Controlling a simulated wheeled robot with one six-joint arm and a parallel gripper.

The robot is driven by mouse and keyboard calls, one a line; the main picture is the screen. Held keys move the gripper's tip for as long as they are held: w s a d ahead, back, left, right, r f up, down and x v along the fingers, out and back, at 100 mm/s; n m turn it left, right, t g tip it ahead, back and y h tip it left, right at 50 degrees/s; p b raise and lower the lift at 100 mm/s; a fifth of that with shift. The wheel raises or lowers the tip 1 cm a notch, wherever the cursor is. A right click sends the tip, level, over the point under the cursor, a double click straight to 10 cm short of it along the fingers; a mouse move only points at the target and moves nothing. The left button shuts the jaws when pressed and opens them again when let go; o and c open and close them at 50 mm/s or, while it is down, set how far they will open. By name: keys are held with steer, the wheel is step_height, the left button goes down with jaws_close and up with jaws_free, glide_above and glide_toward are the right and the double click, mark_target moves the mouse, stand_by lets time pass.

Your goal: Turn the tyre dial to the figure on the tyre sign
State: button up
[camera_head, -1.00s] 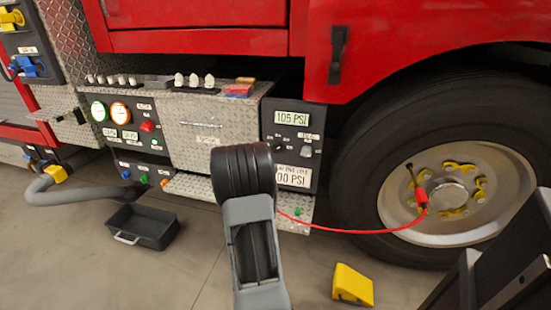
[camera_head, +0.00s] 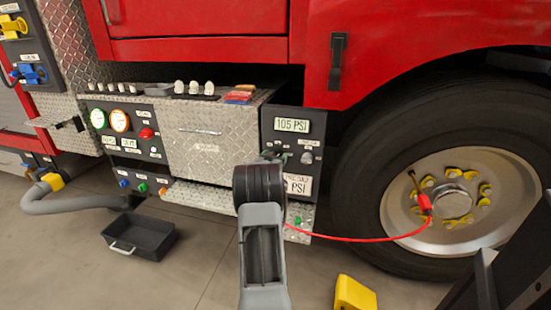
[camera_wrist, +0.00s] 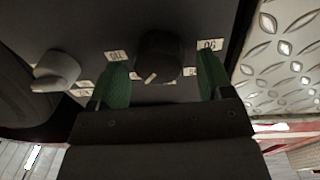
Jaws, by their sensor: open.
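The tyre dial is a round black knob (camera_wrist: 158,50) with a pale pointer mark, on a dark panel in the wrist view. Small figure labels surround it, upside down there. My gripper (camera_wrist: 162,64) is open, its two green fingers standing on either side of the dial with gaps; I cannot tell whether they touch it. In the head view, my arm largely hides the dial. The display (camera_head: 291,125) above reads 105 PSI. The tyre sign (camera_head: 299,186) below is partly covered by my wrist, leaving "PSI" showing; its figure is hidden.
A grey knob (camera_wrist: 57,72) sits beside the dial, close to one finger. A red hose (camera_head: 370,239) runs from the panel to the wheel (camera_head: 455,200). A yellow chock (camera_head: 354,293) and a black tray (camera_head: 140,238) are on the floor.

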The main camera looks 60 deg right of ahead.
steer(key=shift+c, duration=0.2)
steer(key=shift+d+r, duration=0.1)
steer(key=c, duration=0.9)
steer(key=n+p, duration=0.1)
steer(key=n, duration=0.2)
steer(key=n+p, duration=0.1)
steer(key=n, duration=0.1)
steer(key=n+p, duration=0.2)
steer(key=n, duration=0.1)
steer(key=shift+w+f+n, duration=0.2)
steer(key=shift+f+n, duration=0.05)
steer(key=shift+n, duration=0.35)
steer(key=shift+f, duration=0.1)
